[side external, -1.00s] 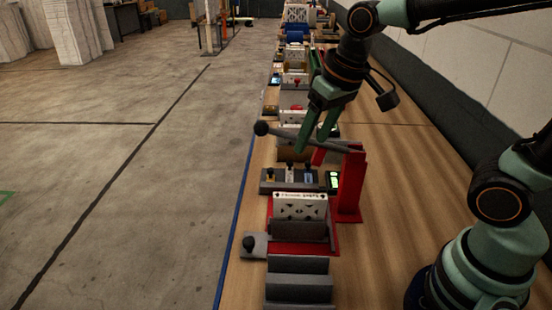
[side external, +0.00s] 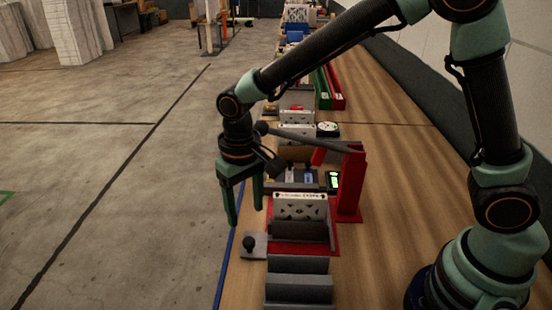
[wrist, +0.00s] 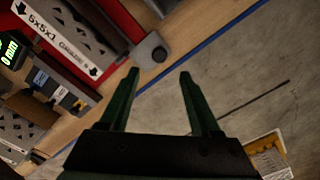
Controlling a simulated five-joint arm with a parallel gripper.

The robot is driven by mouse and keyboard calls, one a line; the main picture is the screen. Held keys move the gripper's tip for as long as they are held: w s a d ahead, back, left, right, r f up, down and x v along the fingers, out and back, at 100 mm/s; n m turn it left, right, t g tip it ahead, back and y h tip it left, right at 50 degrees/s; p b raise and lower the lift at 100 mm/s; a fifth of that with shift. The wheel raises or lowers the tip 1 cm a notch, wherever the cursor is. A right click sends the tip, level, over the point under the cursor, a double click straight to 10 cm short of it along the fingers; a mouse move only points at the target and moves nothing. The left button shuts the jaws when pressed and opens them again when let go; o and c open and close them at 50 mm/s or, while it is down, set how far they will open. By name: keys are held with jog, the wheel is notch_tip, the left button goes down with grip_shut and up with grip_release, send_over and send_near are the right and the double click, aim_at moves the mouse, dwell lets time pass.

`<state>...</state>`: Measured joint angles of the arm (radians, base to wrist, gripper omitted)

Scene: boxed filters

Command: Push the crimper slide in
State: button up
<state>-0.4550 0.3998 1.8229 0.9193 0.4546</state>
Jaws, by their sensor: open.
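The crimper slide (side external: 258,250) is a grey plate with a dark round knob (side external: 248,242), sticking out to the left of the red crimper base (side external: 333,232). In the wrist view the slide (wrist: 140,53) and its knob (wrist: 159,54) lie just beyond my left fingertip. My gripper (side external: 245,213) has green fingers pointing down, apart, with nothing between them. It hangs around the bench's left edge, close to the knob and on its far side in the side view. The wrist view also shows my open gripper (wrist: 159,73). I see no clear contact with the slide.
A grey lever (side external: 315,140) on a red post (side external: 352,185) reaches left toward my wrist. Grey stepped blocks (side external: 297,285) stand in front of the crimper. A small green-lit display (side external: 333,182) sits behind it. Bare floor (side external: 130,220) lies left of the bench's blue edge.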

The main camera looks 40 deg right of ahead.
aim_at(248, 241)
notch_tip(248, 241, down, 9)
jog(key=shift+r, duration=0.15)
grip_shut()
dwell(1.5)
